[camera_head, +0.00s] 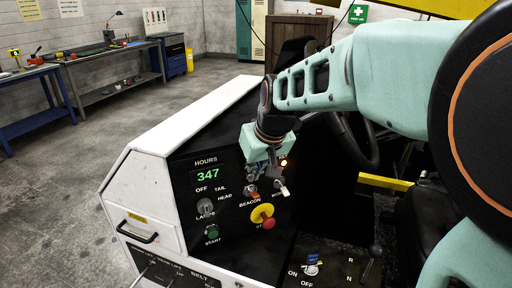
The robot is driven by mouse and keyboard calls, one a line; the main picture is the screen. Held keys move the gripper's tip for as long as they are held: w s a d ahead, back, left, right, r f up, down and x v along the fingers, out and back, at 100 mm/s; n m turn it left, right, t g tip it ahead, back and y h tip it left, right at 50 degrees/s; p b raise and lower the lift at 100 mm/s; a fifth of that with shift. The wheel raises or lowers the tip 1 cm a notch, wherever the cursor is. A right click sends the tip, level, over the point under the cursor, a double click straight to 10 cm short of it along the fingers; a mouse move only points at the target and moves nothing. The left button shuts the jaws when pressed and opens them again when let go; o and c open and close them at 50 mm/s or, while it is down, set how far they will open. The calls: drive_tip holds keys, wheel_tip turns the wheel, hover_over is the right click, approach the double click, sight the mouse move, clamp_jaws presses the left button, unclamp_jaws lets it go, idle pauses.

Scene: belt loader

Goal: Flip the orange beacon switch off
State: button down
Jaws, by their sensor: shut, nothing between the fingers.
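The beacon switch (251,193) is a small toggle with an orange-red cap on the black control panel, just above the BEACON label. Its exact lever position is too small to tell. My gripper (270,178) points down in front of the panel, close above and right of the beacon switch. Its fingers are shut and empty; whether they touch the switch I cannot tell. A lit amber lamp (284,162) shows beside the gripper. A white-tipped toggle (284,191) sits right of the beacon switch, its label partly hidden.
A red stop button on a yellow base (263,217) lies just below the beacon switch. The lamps knob (205,207) and green start button (212,231) are to the left. A steering wheel (359,145) stands behind my arm. A lower panel (312,268) has an on-off switch.

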sight(253, 193)
drive_tip(key=f, duration=0.1)
drive_tip(key=s+f+b, duration=0.1)
drive_tip(key=f, duration=0.1)
drive_tip(key=shift+s+d, duration=0.2)
drive_tip(key=shift+d, duration=0.15)
drive_tip(key=shift+f+b, duration=0.2)
drive_tip(key=shift+b, duration=0.2)
